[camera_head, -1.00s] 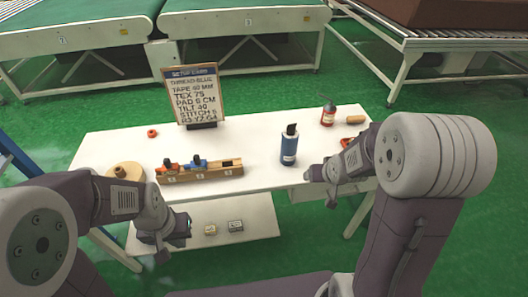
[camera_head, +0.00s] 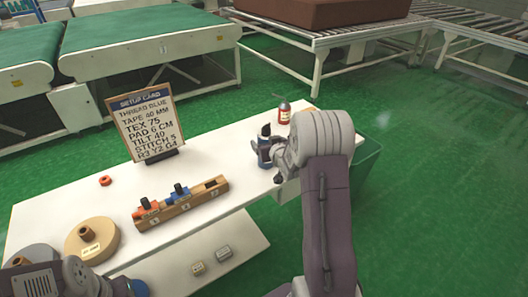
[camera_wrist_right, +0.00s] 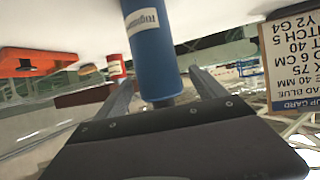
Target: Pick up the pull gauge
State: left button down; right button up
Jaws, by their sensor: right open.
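I cannot make out for certain which thing is the pull gauge. A blue bottle with a white label and dark top (camera_head: 264,157) stands upright on the white table. My right gripper (camera_head: 262,150) is open at the bottle, which also shows between its fingers in the right wrist view (camera_wrist_right: 155,50); contact cannot be told. An orange-red piece (camera_wrist_right: 36,61) lies beside it in that view; in the head view my right arm hides its place.
The white table (camera_head: 215,150) bears a setup card (camera_head: 147,122), a wooden rack (camera_head: 182,204) with orange and blue tools, a tan spool (camera_head: 92,239), a red ring (camera_head: 105,181) and a red bottle (camera_head: 284,113).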

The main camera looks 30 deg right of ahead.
jog(key=x, duration=0.5)
jog(key=shift+w+d+r, duration=0.1)
jog(key=shift+w+r, duration=0.05)
jog(key=shift+w, duration=0.05)
jog(key=shift+s+r, duration=0.1)
jog(key=shift+c, duration=1.2)
grip_shut()
